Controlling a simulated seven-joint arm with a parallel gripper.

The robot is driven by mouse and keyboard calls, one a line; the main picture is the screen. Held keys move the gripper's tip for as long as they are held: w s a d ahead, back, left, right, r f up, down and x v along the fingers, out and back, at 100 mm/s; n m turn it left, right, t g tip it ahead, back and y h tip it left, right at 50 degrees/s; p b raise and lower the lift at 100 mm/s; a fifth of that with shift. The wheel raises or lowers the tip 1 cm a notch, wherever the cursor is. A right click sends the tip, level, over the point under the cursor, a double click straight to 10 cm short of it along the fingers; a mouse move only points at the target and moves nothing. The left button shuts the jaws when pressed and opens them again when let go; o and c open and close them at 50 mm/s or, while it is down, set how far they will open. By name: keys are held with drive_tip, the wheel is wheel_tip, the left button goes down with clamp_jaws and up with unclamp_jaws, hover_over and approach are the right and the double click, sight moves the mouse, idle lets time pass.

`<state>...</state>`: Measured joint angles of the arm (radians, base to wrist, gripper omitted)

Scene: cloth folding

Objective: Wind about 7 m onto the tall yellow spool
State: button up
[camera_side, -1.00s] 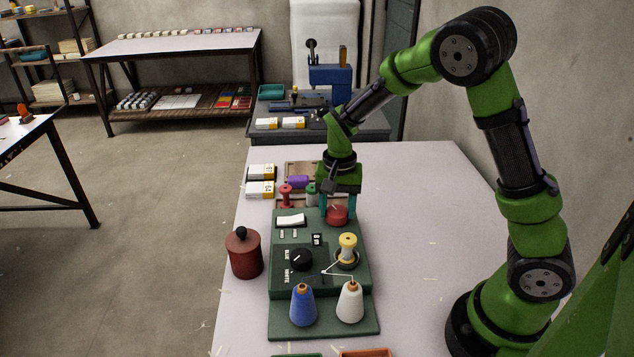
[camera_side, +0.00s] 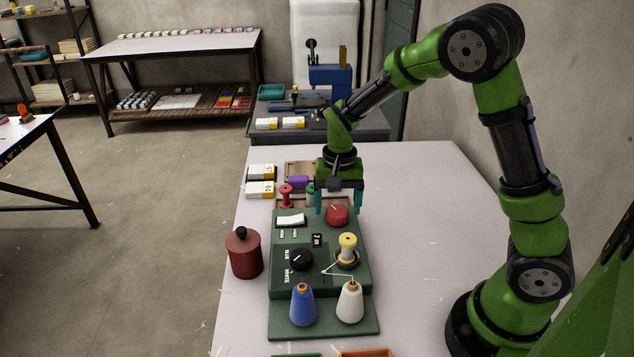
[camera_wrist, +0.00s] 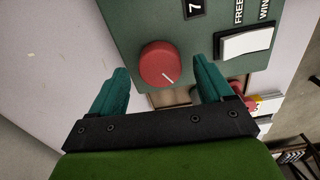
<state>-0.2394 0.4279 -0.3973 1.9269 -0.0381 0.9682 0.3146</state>
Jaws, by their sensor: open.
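The tall yellow spool (camera_side: 347,246) stands upright on the green winding machine (camera_side: 358,275), with white thread running to it from the white cone (camera_side: 350,303). A blue cone (camera_side: 302,305) stands beside the white one. The red knob (camera_side: 337,214) is at the machine's back right; it also shows in the wrist view (camera_wrist: 160,65). The small counter (camera_side: 317,240) appears to read 7 m; a 7 shows in the wrist view (camera_wrist: 195,7). My gripper (camera_side: 339,208) is open and empty. In the wrist view its fingers are apart, near the red knob, not gripping it.
A black selector knob (camera_side: 301,260) marked BLUE and WHITE and a white rocker switch (camera_side: 290,220) are on the machine. A dark red canister (camera_side: 243,253) stands left. A tray (camera_side: 300,168) with other spools lies behind. The table's right side is clear.

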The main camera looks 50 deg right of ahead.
sight(337, 209)
wheel_tip(337, 209, up, 16)
idle(0.3)
idle(0.8)
drive_tip(key=s+a+n+t+y, duration=0.1)
drive_tip(key=s+a+n+t, duration=0.2)
drive_tip(key=s, duration=0.4)
drive_tip(key=s+a+r+n+t+y, duration=0.1)
drive_tip(key=s+a+t, duration=0.3)
drive_tip(key=s, duration=0.4)
drive_tip(key=shift+s+r+n, duration=0.2)
drive_tip(key=shift+r+n, duration=0.1)
drive_tip(key=shift+n, duration=0.6)
